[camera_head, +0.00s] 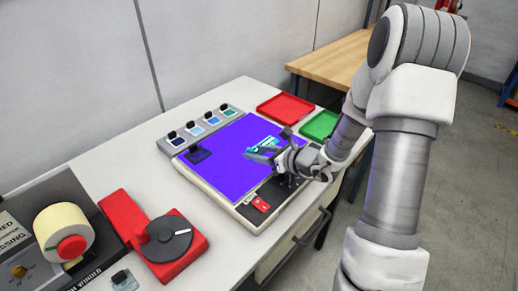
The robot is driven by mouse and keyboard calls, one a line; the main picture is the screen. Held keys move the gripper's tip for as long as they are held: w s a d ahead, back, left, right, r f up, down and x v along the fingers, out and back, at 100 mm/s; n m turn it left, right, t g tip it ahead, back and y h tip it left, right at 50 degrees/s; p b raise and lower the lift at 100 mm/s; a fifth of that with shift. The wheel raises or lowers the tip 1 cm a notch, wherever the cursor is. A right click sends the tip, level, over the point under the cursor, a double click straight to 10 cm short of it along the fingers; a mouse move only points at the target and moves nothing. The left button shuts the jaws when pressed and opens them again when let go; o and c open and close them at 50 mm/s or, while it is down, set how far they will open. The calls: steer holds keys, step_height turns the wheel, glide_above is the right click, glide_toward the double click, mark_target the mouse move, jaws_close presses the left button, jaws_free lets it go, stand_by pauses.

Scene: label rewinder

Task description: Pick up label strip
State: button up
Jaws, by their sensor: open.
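A small teal and white piece, which looks like the label strip (268,141), lies on or just above the purple panel (225,168) toward its right side. My gripper (272,146) is low over the panel right at this piece, with its jaws open. The gripper partly covers the strip, and I cannot tell whether the fingers touch it.
A red tray (285,108) and a green tray (320,125) lie behind the panel. A row of colored label holders (203,125) borders its left. A red dispenser with a dark dial (168,240) and a winder with a yellow roll (63,228) stand at front left.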

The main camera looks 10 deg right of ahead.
mark_target(253, 151)
steer(key=x, duration=0.3)
steer(key=shift+w+a, duration=0.2)
steer(key=shift+w, duration=0.05)
steer(key=shift+r, duration=0.1)
steer(key=shift+c, duration=0.2)
jaws_close()
